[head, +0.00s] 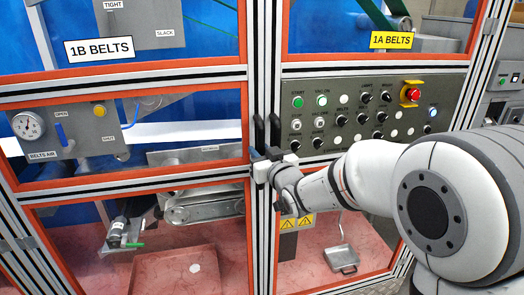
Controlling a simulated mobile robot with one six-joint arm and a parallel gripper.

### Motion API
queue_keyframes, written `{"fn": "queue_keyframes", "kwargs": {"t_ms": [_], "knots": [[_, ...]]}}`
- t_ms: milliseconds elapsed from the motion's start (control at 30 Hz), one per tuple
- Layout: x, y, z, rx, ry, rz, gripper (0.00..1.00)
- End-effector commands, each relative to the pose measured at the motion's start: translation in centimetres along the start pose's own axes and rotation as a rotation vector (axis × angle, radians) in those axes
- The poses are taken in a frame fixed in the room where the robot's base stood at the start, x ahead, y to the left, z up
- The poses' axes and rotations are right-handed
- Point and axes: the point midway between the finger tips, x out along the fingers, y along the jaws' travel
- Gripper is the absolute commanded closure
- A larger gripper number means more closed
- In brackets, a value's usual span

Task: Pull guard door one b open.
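Guard door 1B (120,88) is the orange-framed, clear-panelled door on the left, with a white "1B BELTS" sign (98,49). It looks closed against the aluminium post. A dark upright handle (259,132) sits at its right edge, and a second dark handle (275,130) stands just right of it. My gripper (262,158) is at the lower end of these handles, reaching in from the right. Its fingers are small and partly merge with the dark handles, so I cannot tell whether they are open or closed around one.
A control panel (345,140) with buttons and a red emergency stop (411,94) is right of the handles, close above my arm. A yellow "1A BELTS" sign (392,40) is above it. Behind door 1B are a gauge (28,126), a conveyor (203,205) and a red tray (175,268).

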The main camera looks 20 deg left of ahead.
Motion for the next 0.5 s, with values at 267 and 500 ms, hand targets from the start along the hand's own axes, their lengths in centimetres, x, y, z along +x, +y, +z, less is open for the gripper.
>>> {"fn": "queue_keyframes", "kwargs": {"t_ms": [267,500], "knots": [[-0.02,0.04,0.03,0.0,0.0,0.001,0.8],[-0.04,0.08,0.03,0.0,-0.001,0.002,1.0]]}}
